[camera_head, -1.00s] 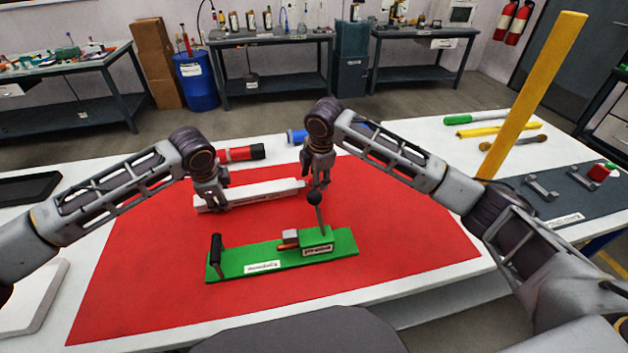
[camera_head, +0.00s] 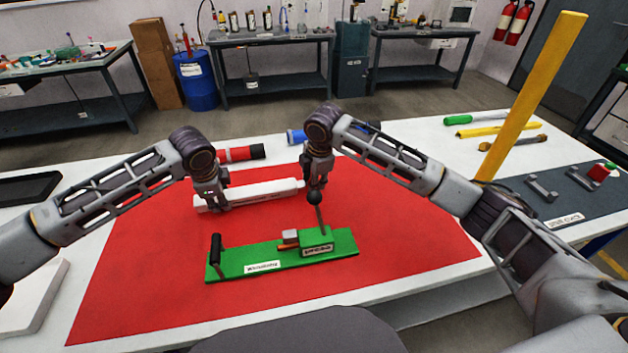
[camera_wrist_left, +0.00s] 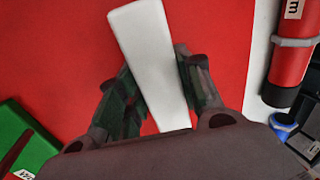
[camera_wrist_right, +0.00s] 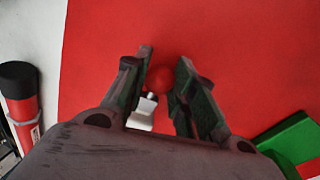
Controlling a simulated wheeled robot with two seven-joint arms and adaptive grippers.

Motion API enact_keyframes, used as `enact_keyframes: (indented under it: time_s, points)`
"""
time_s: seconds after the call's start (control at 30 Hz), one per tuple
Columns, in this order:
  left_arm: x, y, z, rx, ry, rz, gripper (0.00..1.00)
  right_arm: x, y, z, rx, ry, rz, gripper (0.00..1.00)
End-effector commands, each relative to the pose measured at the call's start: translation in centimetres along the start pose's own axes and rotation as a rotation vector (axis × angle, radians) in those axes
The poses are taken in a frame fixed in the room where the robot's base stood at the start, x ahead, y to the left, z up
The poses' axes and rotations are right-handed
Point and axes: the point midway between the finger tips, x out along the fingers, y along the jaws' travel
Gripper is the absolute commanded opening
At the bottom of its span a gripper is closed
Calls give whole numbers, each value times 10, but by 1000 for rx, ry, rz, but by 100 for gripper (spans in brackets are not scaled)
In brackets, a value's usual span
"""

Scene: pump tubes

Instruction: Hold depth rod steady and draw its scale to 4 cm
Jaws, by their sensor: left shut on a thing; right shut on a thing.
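The depth rod is a long white bar (camera_head: 260,192) lying across the red mat, running left to right. My left gripper (camera_head: 212,202) is shut on its left part; the left wrist view shows the white bar (camera_wrist_left: 150,60) between the fingers. My right gripper (camera_head: 317,182) is at the rod's right end. In the right wrist view its fingers are shut around a red ball knob (camera_wrist_right: 159,80), with a white end piece (camera_wrist_right: 142,112) beside it.
A green base (camera_head: 240,260) with a black handle and a ball-topped lever (camera_head: 314,198) stands in front of the rod, close to my right gripper. A red cylinder (camera_head: 238,154) and a blue one (camera_head: 297,136) lie behind. The red mat's (camera_head: 130,290) front left is clear.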

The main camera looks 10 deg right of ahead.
Motion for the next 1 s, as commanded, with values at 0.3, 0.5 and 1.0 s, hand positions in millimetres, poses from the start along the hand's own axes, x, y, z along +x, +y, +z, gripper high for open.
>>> enact_keyframes:
  time_s: [0.3, 0.5, 1.0]
  points:
    - [1, 0, 1, -3, -2, 1, 5, 0, -2, 10, 2, -1, -2, 0]
    - [1, 0, 2, -4, -3, 1, 5, -1, -6, 32, 3, -1, -2, 0]
    - [1, 0, 2, -4, -4, 1, 5, -2, -8, 40, 0, -2, -1, 35]
